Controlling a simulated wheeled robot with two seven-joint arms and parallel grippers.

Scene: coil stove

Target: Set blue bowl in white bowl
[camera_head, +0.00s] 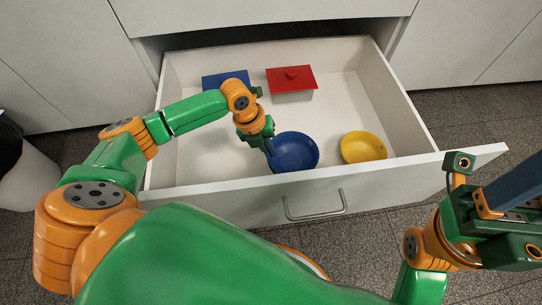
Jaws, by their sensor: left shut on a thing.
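The blue bowl (296,152) is in the open drawer, near its front wall. My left gripper (268,147) reaches down to the bowl's left rim and is shut on it. Whether the bowl touches the drawer floor, I cannot tell. I see no white bowl in this view. My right gripper (490,212) is at the right edge, outside the drawer, and its fingers do not show clearly.
The white drawer (400,100) is pulled out. A yellow bowl (364,147) sits right of the blue bowl. A red-lidded box (291,80) and a blue-lidded box (225,79) stand at the back. A white bin (28,178) is at far left.

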